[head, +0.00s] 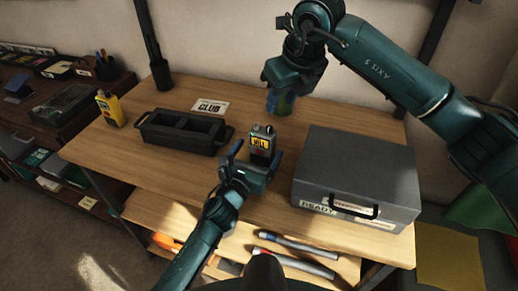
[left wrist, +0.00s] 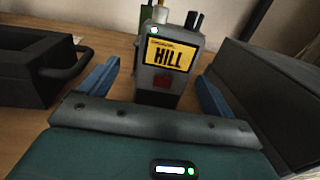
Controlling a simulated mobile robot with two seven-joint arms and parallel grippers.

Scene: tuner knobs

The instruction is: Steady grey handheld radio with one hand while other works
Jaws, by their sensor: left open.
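The grey handheld radio (head: 263,144) stands upright on the wooden table, with a yellow label reading HILL and a red patch below it. It also shows in the left wrist view (left wrist: 170,62), with dark knobs on top. My left gripper (head: 256,160) is open, with its blue fingers on either side of the radio's front and gaps between them and the radio.
A grey case (head: 352,180) labelled READY stands close to the radio's right. A black divided tray (head: 182,133) stands to the left, with a yellow handheld radio (head: 110,108) beyond it. A CLUB card (head: 210,106) lies at the back. The table's front left is clear.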

